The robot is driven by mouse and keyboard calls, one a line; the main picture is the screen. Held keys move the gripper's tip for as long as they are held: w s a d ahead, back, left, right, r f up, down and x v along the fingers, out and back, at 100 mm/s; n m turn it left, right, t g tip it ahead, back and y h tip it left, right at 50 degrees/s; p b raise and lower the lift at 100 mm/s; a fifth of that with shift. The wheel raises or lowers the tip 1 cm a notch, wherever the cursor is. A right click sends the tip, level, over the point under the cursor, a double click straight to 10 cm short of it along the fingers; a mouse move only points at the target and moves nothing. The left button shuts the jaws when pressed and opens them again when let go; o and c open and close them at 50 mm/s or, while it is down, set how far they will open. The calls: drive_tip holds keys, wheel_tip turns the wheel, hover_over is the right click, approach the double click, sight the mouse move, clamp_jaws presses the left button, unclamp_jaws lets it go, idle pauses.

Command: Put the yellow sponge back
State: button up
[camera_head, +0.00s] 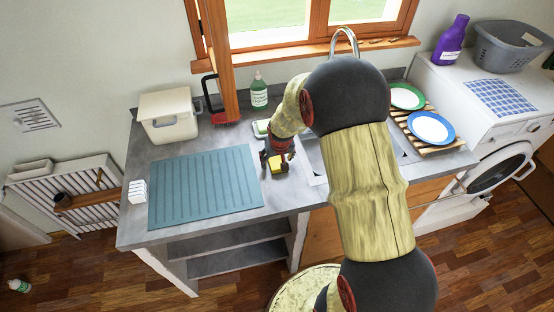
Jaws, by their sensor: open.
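The yellow sponge (275,164) lies on the grey counter, left of the sink and close to the right edge of the blue-green mat. My gripper (277,158) is open and points down right at the sponge, with its fingers covering part of it. I cannot tell whether the fingers touch the sponge. A small pale green dish (260,127) sits on the counter behind the gripper, partly hidden by my arm.
A blue-green ribbed mat (205,187) lies left of the gripper. A cream bin (168,115), a green soap bottle (259,91) and a wooden post (220,70) stand behind. The sink (313,155) is mostly hidden by my arm; a wooden rack (440,148) holds plates at right.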

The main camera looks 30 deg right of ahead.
drive_tip(key=shift+r, duration=0.1)
drive_tip(key=shift+r, duration=0.3)
drive_tip(key=s+a+r+p, duration=0.1)
drive_tip(key=s+a+r, duration=0.25)
drive_tip(key=r, duration=0.45)
drive_tip(key=s+a+r+n, duration=0.1)
drive_tip(key=s+a+r, duration=0.25)
drive_tip(key=r, duration=0.45)
drive_tip(key=s+a+r+p, duration=0.1)
drive_tip(key=s+a+r, duration=0.1)
drive_tip(key=s+r, duration=0.5)
drive_tip(key=s+a+r+n+t, duration=0.1)
drive_tip(key=s+a+r, duration=0.2)
drive_tip(key=s, duration=0.3)
drive_tip(key=s+a+r+n+y, duration=0.1)
drive_tip(key=s+a+r, duration=0.3)
drive_tip(key=s, duration=0.3)
drive_tip(key=shift+s+r+t, duration=0.2)
drive_tip(key=shift+r+t, duration=0.2)
drive_tip(key=shift+r, duration=0.15)
drive_tip(key=shift+a, duration=0.1)
